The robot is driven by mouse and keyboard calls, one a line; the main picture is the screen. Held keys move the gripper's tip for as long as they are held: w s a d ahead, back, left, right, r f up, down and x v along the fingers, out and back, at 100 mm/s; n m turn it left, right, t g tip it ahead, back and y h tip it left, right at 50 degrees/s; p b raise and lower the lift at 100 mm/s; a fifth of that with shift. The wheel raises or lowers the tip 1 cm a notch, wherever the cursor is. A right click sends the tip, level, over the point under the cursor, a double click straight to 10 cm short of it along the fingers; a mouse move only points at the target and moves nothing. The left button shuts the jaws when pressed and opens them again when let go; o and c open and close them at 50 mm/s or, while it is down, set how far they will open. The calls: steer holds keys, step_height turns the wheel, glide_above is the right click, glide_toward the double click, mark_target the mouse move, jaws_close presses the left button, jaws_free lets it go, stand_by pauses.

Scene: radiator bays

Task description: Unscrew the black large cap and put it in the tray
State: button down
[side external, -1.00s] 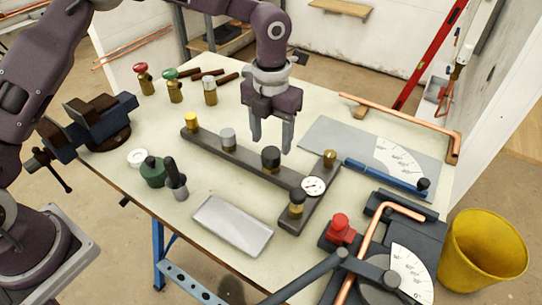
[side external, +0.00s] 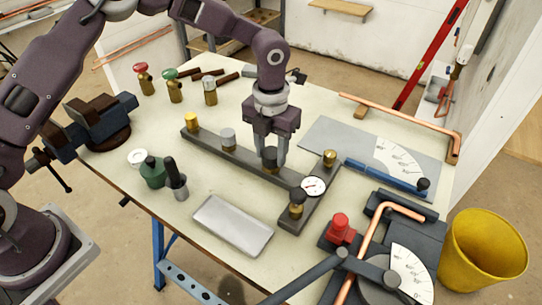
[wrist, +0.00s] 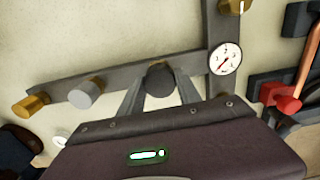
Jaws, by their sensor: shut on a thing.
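The black large cap (side external: 269,155) sits upright on the dark manifold bar (side external: 240,156), between the grey cap and the dial gauge. My gripper (side external: 271,160) is over it from above, with its fingers shut on the cap's sides. In the wrist view the black cap (wrist: 160,79) shows between the two fingers (wrist: 160,95). The fingers hide part of the cap. The grey metal tray (side external: 233,225) lies flat on the bench in front of the bar and is empty.
A grey cap (side external: 228,136) and brass caps (side external: 191,121) (side external: 330,157) stand on the bar. A dial gauge (side external: 314,187) is close right of my gripper. A green bottle (side external: 153,171) stands left of the tray. A red-knobbed bender (side external: 341,228) stands to the right.

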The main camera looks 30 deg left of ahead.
steer(key=n, duration=0.8)
steer(key=shift+r, duration=0.1)
steer(key=n, duration=2.3)
steer(key=c, duration=1)
jaws_free()
steer(key=shift+c, duration=0.2)
